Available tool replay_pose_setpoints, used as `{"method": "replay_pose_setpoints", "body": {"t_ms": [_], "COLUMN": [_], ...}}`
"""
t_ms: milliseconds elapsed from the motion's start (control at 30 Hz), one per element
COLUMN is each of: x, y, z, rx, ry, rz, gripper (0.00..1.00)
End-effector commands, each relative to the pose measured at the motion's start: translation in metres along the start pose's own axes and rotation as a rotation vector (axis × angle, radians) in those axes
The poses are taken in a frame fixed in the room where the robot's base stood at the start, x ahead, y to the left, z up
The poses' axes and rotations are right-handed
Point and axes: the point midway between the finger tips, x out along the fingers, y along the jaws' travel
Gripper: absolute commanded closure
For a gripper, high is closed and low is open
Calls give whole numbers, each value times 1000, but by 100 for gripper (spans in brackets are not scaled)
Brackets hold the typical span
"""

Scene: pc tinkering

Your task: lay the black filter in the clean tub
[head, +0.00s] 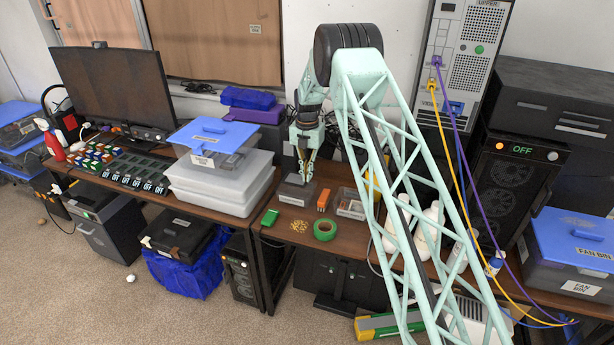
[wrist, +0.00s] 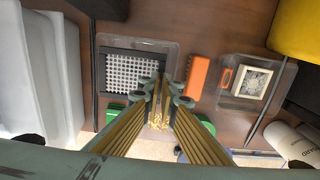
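The black filter (wrist: 135,72), a dark frame with a pale grid, lies flat inside a clear tub (wrist: 106,118) in the wrist view. That tub shows in the head view (head: 297,193) on the middle bench. My gripper (head: 304,178) points down over this tub. In the wrist view, its fingertips (wrist: 162,96) are a little apart with a gap between them, beside the filter's lower right corner. I cannot tell whether they touch the filter. A second clear tub (head: 349,204) with a pale square part in it stands to the right. The tub labels are unreadable.
An orange block (wrist: 199,76) stands between the two tubs. A green tape roll (head: 325,229), a green box (head: 270,217) and scattered brass bits (head: 299,226) lie near the front edge. Stacked clear bins (head: 222,190) stand left; a tall white tower (head: 462,60) stands right.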

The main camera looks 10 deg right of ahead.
Motion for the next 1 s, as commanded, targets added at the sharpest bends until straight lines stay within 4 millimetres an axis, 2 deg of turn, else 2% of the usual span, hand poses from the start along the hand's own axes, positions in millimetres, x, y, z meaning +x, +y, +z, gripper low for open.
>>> {"method": "replay_pose_setpoints", "body": {"t_ms": [367, 1000], "x": [12, 57], "y": [0, 0], "z": [0, 0], "rx": [1, 1], "ry": [1, 0], "rz": [0, 0], "gripper": [100, 100]}}
